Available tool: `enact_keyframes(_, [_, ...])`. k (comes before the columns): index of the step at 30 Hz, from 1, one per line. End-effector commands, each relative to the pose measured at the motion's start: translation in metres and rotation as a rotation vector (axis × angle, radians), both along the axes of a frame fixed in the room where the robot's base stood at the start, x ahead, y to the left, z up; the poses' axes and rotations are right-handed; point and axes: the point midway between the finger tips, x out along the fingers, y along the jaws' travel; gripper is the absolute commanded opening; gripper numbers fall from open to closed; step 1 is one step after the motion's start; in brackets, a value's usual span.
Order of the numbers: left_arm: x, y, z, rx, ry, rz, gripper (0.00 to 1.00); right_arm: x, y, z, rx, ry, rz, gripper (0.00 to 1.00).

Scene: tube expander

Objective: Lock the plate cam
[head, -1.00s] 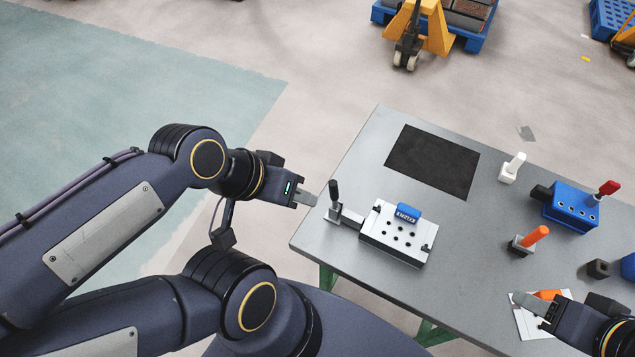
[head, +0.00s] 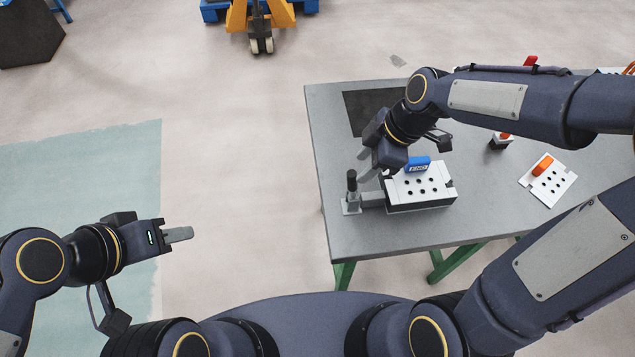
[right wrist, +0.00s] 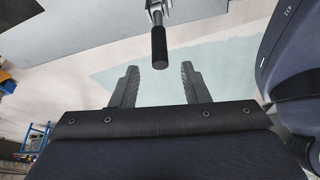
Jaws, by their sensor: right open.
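The plate cam is a white block with holes (head: 421,189) and a blue label piece (head: 417,164), at the front left of the table. A lever with a black upright handle (head: 352,184) stands at its left end. My right gripper (head: 366,163) is just above and beside this handle, fingers pointing down-left. In the right wrist view the black handle (right wrist: 159,45) lines up with the gap between the two open fingers (right wrist: 158,82), which hold nothing. My left gripper (head: 180,234) is off the table at the left, its fingers seen edge-on.
The grey table (head: 340,225) is clear in front of the block. A white plate with an orange handle (head: 541,166) lies to the right. A dark mat (head: 358,110) is partly hidden behind my right arm. Open floor lies left of the table.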

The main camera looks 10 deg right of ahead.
Motion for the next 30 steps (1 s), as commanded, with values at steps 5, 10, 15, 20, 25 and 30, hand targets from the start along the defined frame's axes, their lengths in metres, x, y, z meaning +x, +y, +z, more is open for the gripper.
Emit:
enact_keyframes(5, [0.0,0.0,0.0,0.0,0.0,0.0,0.36,0.002,0.007,-0.016,-0.001,0.003,0.015,0.41])
enact_keyframes(10, [0.0,0.0,0.002,0.0,0.0,0.0,0.36,0.004,0.017,-0.042,-0.001,0.004,0.014,0.41])
enact_keyframes(15, [0.0,0.0,0.003,0.0,0.0,0.0,0.36,0.006,0.026,-0.063,-0.002,0.003,0.013,0.41])
enact_keyframes(20, [0.0,0.0,0.003,0.0,0.0,0.0,0.36,0.007,0.029,-0.072,-0.001,0.0,0.011,0.41])
enact_keyframes(25, [0.0,0.0,0.003,0.0,0.0,0.0,0.36,0.007,0.03,-0.073,-0.001,-0.002,0.01,0.41])
enact_keyframes(30, [0.0,0.0,0.003,0.0,0.0,0.0,0.36,0.007,0.03,-0.073,-0.001,-0.002,0.01,0.31])
